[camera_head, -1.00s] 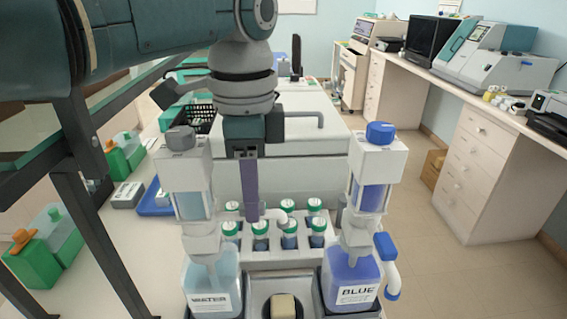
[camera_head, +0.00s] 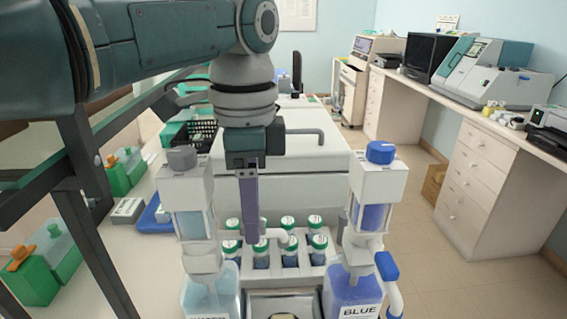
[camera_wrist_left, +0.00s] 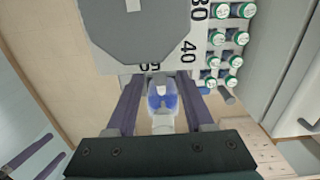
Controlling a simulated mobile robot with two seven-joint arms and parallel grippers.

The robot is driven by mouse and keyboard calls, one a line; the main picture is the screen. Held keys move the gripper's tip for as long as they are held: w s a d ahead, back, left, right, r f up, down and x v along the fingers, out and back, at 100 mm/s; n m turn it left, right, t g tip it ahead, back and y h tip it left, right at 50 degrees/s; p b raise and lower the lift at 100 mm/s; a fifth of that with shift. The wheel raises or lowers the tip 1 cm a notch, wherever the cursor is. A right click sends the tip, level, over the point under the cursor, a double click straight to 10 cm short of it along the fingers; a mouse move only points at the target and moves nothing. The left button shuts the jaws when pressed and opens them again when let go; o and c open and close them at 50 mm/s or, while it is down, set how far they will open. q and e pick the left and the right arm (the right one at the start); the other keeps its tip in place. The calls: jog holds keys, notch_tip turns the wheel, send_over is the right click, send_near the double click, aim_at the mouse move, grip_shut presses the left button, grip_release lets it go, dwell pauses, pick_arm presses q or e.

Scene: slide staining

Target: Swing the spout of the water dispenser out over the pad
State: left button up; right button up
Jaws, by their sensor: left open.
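The water dispenser (camera_head: 186,187) stands at the left of the middle, with a grey cap and a pale blue bottle (camera_head: 208,293). The pad (camera_head: 283,316) is mostly cut off at the bottom edge.
A blue dispenser (camera_head: 379,184) stands to the right, with its own white spout and a blue lever. Several green-capped vials (camera_head: 288,240) stand in a rack behind the fingers. A dark shelf frame (camera_head: 95,225) is at the left.

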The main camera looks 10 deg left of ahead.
pick_arm(q)
notch_tip(320, 180, up, 9)
jog(key=b, duration=0.1)
dwell(0.4)
